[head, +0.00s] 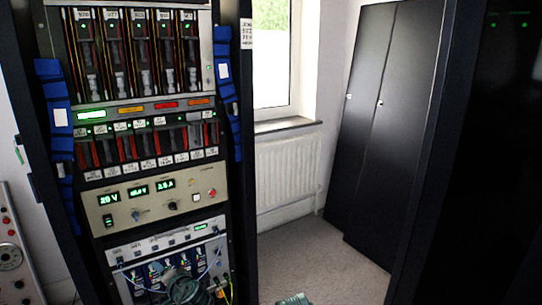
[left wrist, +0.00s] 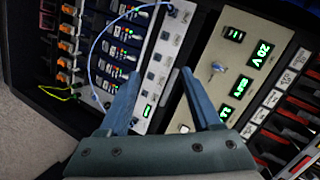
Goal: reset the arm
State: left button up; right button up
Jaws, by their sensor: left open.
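My left gripper (left wrist: 160,74) is open in the left wrist view, with two blue-grey fingers spread apart and nothing between them. It points at the lower part of an equipment rack (head: 241,110), in front of a cream panel (left wrist: 232,68) with green readouts and a panel with cables and small lights (left wrist: 160,60). In the head view a grey-green part of my arm (head: 184,288) shows at the bottom, before the lowest rack panel. The fingers cannot be made out there. Whether they touch the rack is unclear.
A blue cable (left wrist: 95,62) and a yellow-green wire (left wrist: 60,94) hang loosely at the lowest panel. Dark cabinets (head: 385,110) and a white radiator (head: 288,170) stand to the right. The carpet (head: 325,255) between rack and cabinets is clear.

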pick_arm(q)
jog(key=s+d+f+n+g+h, duration=0.2)
jog(key=s+d+f+g+h, duration=0.4)
jog(key=d+f, duration=0.6)
jog(key=s+d+f+m+g+h, duration=0.15)
jog(key=s+d+g, duration=0.25)
jog(key=s+d, duration=0.95)
notch_tip(320, 180, up, 27)
jog(key=w+p, duration=0.2)
jog(key=p, duration=2.5)
jog(key=shift+d+r+h+p, duration=0.2)
jog(key=shift+d+h+p, duration=0.15)
jog(key=shift+h+p, duration=0.1)
jog(key=shift+n, duration=0.25)
